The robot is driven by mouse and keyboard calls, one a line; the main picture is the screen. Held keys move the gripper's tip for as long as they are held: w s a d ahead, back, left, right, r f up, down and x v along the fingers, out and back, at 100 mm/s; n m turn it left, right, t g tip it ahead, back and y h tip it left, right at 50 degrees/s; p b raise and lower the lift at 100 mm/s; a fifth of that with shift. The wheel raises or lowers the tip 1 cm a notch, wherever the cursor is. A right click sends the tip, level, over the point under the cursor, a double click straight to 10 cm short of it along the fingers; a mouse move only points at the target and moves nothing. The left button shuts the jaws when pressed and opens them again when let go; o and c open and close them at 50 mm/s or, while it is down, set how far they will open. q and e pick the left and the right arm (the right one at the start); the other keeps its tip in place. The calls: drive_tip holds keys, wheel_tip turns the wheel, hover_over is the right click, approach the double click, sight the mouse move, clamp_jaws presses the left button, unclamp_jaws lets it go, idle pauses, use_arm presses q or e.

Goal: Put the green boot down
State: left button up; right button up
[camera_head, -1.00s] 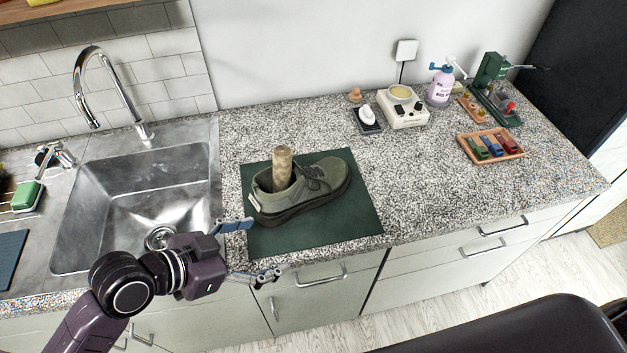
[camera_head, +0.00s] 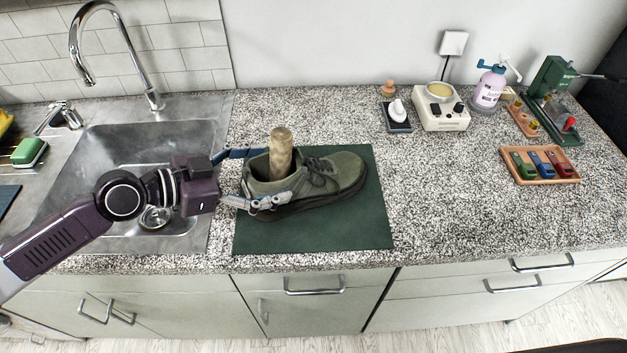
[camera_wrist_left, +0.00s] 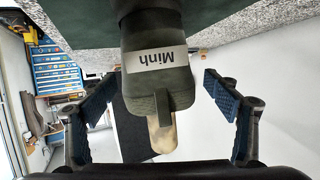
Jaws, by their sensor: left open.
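The green boot (camera_head: 330,178) is a low olive shoe with laces, upright on a dark green mat (camera_head: 320,234), toe to the right. A tan cylinder (camera_head: 281,152) stands up out of its opening. My left gripper (camera_head: 268,176) is open at the heel, one finger on the far side and one on the near side. In the left wrist view the boot's heel (camera_wrist_left: 158,88), with a white "Minh" label, lies between the two spread fingers, with gaps at both sides. My right gripper is not in view.
A steel sink (camera_head: 150,140) with a tap (camera_head: 110,45) is at the left. A tray of coloured pieces (camera_head: 540,165), a white heater-like device (camera_head: 440,108) and a spray bottle (camera_head: 489,87) stand at the right. The counter between is clear.

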sight(296, 173)
use_arm(q)
drive_tip(key=shift+w+d+f+p, duration=0.1)
drive_tip(key=shift+w+d+p, duration=0.25)
drive_tip(key=shift+d, duration=0.4)
drive_tip(key=p+x, duration=0.1)
drive_tip(key=x, duration=0.1)
drive_tip(key=p+x, duration=0.1)
drive_tip(key=x, duration=0.1)
drive_tip(key=shift+s+f+p, duration=0.1)
drive_tip(key=shift+s+p, duration=0.1)
drive_tip(key=shift+p, duration=0.2)
drive_tip(key=shift+w+d+f, duration=0.15)
drive_tip(key=shift+d, duration=0.15)
drive_tip(key=shift+d+f, duration=0.1)
drive_tip(key=shift+f, duration=0.1)
drive_tip(key=c, duration=1.7)
drive_tip(key=shift+r, duration=0.1)
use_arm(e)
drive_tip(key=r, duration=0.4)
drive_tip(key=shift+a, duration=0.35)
